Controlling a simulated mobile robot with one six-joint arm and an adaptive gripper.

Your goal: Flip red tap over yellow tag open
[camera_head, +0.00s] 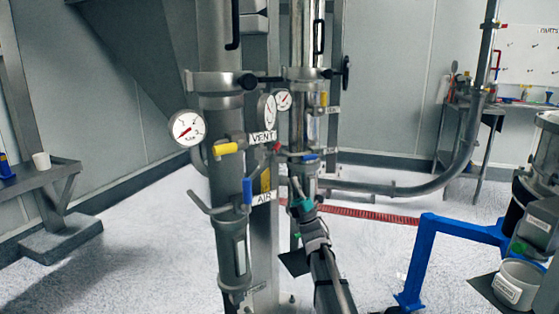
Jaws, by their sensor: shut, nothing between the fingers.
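A small red tap handle (277,147) shows between the two vertical pipes, just right of the VENT label. A yellow tag (265,181) is below it, partly hidden by the pipework. Whether the red tap is open or shut is too small to tell. My gripper (297,186) is in front of the right pipe, below and to the right of the red tap and apart from it. Its fingers are closed together with nothing visible between them. My arm reaches up to it from the bottom of the view.
A yellow handle (226,149) and a blue handle (247,191) are on the left pipe. Another blue handle (311,157) is on the right pipe. Gauges (187,128) stick out around the pipes. A blue frame (420,255) stands at right. Open floor lies at left.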

